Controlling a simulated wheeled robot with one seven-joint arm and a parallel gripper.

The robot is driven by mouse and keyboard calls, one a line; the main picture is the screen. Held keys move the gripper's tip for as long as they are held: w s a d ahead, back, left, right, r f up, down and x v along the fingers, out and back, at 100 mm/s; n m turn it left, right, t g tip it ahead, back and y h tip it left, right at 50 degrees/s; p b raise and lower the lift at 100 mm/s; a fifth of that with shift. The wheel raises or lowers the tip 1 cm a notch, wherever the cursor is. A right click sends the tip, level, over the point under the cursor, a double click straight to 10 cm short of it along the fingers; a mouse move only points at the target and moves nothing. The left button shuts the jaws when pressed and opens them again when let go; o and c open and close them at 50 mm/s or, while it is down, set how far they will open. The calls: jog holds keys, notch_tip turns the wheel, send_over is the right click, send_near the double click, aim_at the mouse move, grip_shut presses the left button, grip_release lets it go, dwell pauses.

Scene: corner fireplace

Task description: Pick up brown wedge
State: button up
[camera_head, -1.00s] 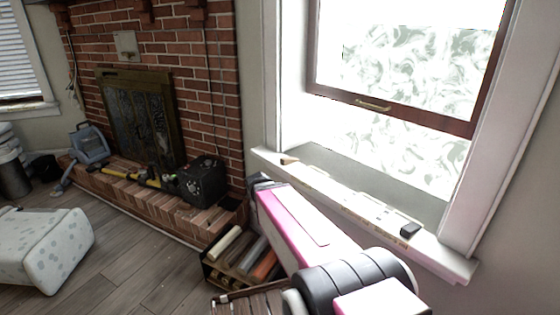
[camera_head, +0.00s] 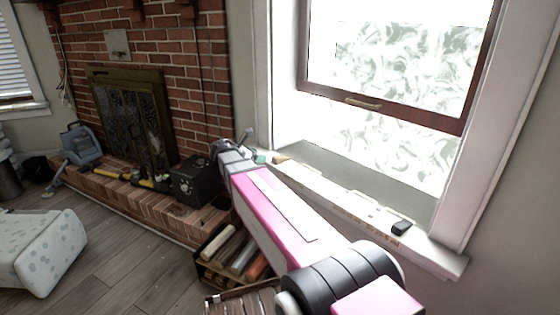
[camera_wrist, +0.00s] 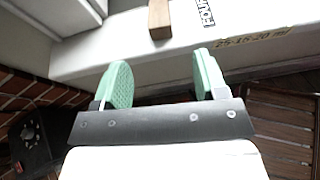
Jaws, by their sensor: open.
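The brown wedge (camera_head: 279,159) lies on the white window sill near its left end. It also shows in the wrist view (camera_wrist: 159,19) at the top, a small wooden block lying across the sill's front edge. My gripper (camera_wrist: 157,82) is open, with its two green fingertips apart and nothing between them. In the wrist view the wedge is beyond the fingertips, roughly in line with the gap between them. In the head view a green fingertip (camera_head: 260,157) shows just left of the wedge.
The window sill (camera_head: 330,190) also bears a dark block (camera_head: 401,228) at its right end. A black box (camera_head: 194,180) stands on the brick hearth. A rack of rolls (camera_head: 232,252) stands on the floor below my arm. A patterned white seat (camera_head: 40,248) is at the left.

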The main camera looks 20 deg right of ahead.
aim_at(275, 157)
jog(key=x, duration=1)
jog(key=shift+w+d+f, duration=0.2)
jog(key=shift+d+f, duration=0.05)
jog(key=c, duration=1)
